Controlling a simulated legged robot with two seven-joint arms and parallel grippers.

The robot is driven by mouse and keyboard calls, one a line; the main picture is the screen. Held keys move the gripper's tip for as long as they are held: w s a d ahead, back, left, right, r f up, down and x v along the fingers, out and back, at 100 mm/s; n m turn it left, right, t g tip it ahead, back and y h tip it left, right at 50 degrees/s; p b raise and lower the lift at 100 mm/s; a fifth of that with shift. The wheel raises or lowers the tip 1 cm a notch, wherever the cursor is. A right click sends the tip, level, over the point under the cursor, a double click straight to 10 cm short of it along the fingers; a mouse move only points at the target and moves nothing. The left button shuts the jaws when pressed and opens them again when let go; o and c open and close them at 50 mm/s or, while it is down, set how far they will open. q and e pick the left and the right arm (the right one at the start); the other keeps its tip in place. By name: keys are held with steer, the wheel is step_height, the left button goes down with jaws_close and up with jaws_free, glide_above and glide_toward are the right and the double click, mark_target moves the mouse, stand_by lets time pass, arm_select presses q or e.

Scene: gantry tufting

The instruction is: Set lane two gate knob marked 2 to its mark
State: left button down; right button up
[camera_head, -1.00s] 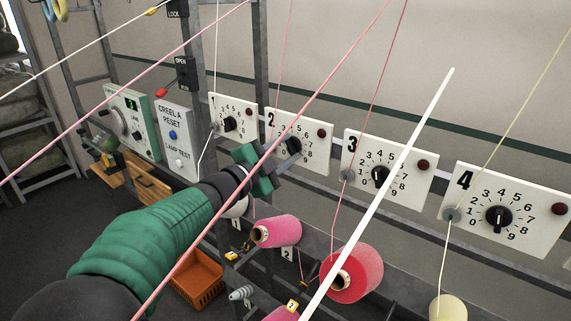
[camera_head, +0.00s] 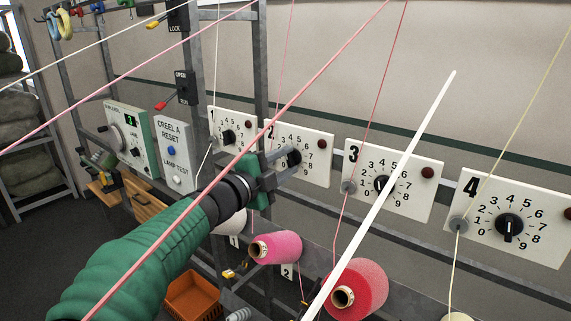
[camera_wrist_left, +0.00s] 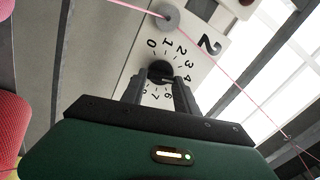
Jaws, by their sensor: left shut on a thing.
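The lane two gate plate (camera_head: 318,143) is a white panel marked 2 with a printed number dial and a dark red lamp at its right. Its black knob (camera_head: 294,157) sits at the dial's middle. My left gripper (camera_head: 287,165) reaches it from the lower left, and its fingers are shut on the knob. In the left wrist view the knob (camera_wrist_left: 161,70) shows between the two fingers (camera_wrist_left: 160,88), with the figures around it. The knob's pointer is hidden, so its setting cannot be told. My right gripper is not in view.
Similar plates 1 (camera_head: 236,124), 3 (camera_head: 410,172) and 4 (camera_head: 535,215) stand beside it on the rail. Pink and white yarns cross in front. Pink cones (camera_head: 276,247) sit below, and an orange crate (camera_head: 192,295) is at lower left.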

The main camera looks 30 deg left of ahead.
arm_select(q)
steer(key=shift+f, duration=0.4)
steer(key=c, duration=1.2)
jaws_free()
steer(key=shift+o, duration=1.4)
steer(key=shift+r, duration=0.2)
steer(key=s+a+p, duration=0.1)
steer(key=s+p, duration=0.4)
steer(key=s, duration=1.1)
steer(key=shift+s+a, duration=0.25)
steer(key=shift+s, duration=0.1)
steer(key=shift+w, duration=0.1)
